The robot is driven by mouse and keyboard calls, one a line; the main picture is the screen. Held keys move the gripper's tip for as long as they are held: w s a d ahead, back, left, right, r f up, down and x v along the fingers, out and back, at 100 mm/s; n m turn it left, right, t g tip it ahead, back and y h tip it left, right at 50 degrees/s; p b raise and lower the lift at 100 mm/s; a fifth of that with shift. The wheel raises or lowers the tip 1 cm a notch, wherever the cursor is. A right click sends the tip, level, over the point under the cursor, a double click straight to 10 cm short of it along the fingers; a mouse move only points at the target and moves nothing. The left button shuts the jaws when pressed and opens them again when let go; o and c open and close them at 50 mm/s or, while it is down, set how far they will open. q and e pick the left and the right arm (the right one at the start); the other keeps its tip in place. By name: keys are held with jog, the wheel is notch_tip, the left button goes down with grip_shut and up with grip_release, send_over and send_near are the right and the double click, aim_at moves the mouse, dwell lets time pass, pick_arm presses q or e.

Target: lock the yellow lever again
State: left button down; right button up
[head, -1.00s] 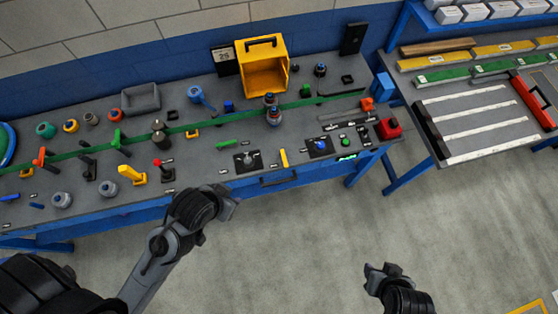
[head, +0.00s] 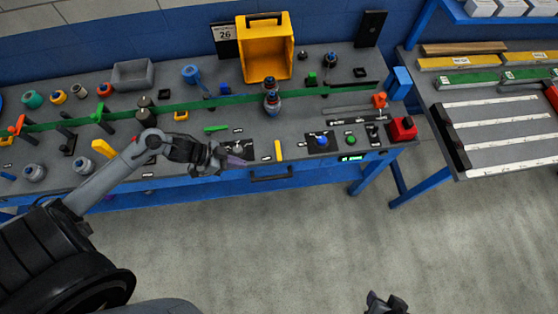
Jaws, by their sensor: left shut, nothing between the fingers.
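Two yellow pieces stand out on the bench panel in the head view. One is a slim yellow bar (head: 278,150) standing on the panel right of my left gripper. The other is a thicker yellow lever (head: 103,148) at the left, partly behind my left arm. I cannot tell from the picture which one is the task's lever, or its lock state. My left gripper (head: 222,159) is shut and empty over the bench front, left of the slim bar and apart from it. It covers part of a dark control plate. My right gripper (head: 385,304) shows only partly at the bottom edge; its jaws are unclear.
A blue knob plate (head: 322,141), a green button (head: 351,140) and a red button box (head: 403,128) lie to the right. A green strip (head: 200,105) runs along the bench. A yellow bin (head: 264,50) stands behind. A drawer handle (head: 271,177) sticks out in front.

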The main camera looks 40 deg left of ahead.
aim_at(278, 152)
pick_arm(q)
jog(key=w+a+f+y+b, duration=0.1)
jog(key=w+a+b, duration=0.2)
jog(key=a, duration=0.2)
jog(key=shift+w+f+m, duration=0.25)
jog(key=shift+m, duration=0.15)
pick_arm(e)
notch_tip(278, 152, down, 4)
jog(key=shift+d+f, duration=0.1)
jog(key=shift+f, duration=0.1)
jog(key=shift+d, duration=0.1)
pick_arm(q)
jog(key=shift+d, duration=0.1)
jog(key=b+x, duration=0.1)
jog(key=x, duration=0.8)
jog(key=shift+w, duration=0.15)
jog(key=shift+w+d+f, duration=0.25)
jog(key=shift+w+d, duration=0.85)
jog(key=shift+d, duration=0.1)
jog(key=shift+w+d, duration=0.45)
pick_arm(e)
jog(key=shift+f, duration=0.4)
